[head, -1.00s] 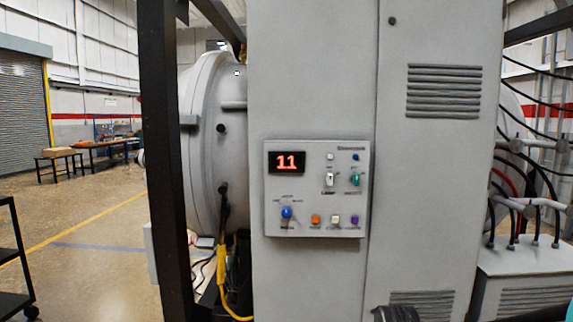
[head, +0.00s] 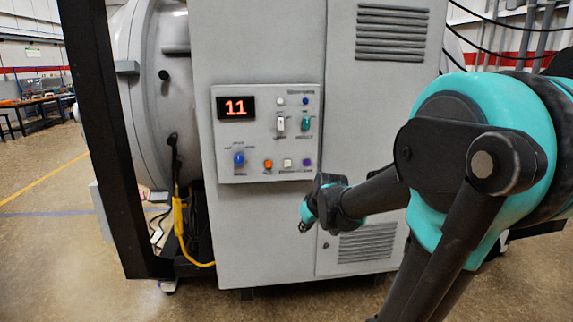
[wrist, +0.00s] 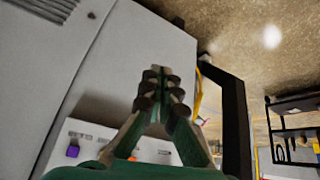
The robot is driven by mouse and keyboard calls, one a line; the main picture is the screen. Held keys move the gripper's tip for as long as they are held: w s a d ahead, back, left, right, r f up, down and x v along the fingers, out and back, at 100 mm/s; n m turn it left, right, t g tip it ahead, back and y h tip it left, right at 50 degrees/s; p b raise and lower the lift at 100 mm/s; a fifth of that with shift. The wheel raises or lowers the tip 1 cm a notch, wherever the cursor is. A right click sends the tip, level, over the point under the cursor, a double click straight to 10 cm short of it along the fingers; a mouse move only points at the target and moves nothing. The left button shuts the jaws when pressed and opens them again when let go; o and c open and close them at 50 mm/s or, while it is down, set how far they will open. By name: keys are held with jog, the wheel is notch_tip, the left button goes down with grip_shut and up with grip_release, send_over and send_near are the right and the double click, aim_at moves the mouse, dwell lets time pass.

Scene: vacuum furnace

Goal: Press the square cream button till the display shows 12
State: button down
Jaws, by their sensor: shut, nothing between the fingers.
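The square cream button (head: 287,163) is in the bottom row of the control panel, between an orange button (head: 268,165) and a purple button (head: 306,162). The red display (head: 236,107) at the panel's upper left reads 11. My gripper (head: 304,228) is below the panel in the head view, apart from the button, pointing down. In the wrist view my gripper (wrist: 160,76) is shut and empty, its fingers together. The purple button (wrist: 73,151) shows at lower left there; my gripper hides part of the panel and I cannot make out the cream button.
The panel also holds a blue knob (head: 239,158), a white switch (head: 281,124) and a green knob (head: 305,124). A black frame post (head: 105,130) and a yellow cable (head: 180,225) stand left of the grey cabinet (head: 255,230). The cabinet front below the panel is flat.

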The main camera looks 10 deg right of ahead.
aim_at(290, 166)
jog(key=w+r+n+t, duration=0.1)
jog(key=w+r, duration=0.4)
jog(key=w, duration=0.3)
jog(key=w+a+r+n+t+y, duration=0.1)
jog(key=w+r+n, duration=0.1)
jog(key=w+r, duration=0.4)
jog(key=w, duration=0.3)
jog(key=shift+w+r+n, duration=0.15)
jog(key=shift+n, duration=0.15)
jog(key=shift+w, duration=0.1)
jog(key=shift+w, duration=4.3)
jog(key=shift+w, duration=0.15)
jog(key=shift+w, duration=0.3)
jog(key=shift+w, duration=0.45)
jog(key=shift+s, duration=0.9)
jog(key=shift+s, duration=0.1)
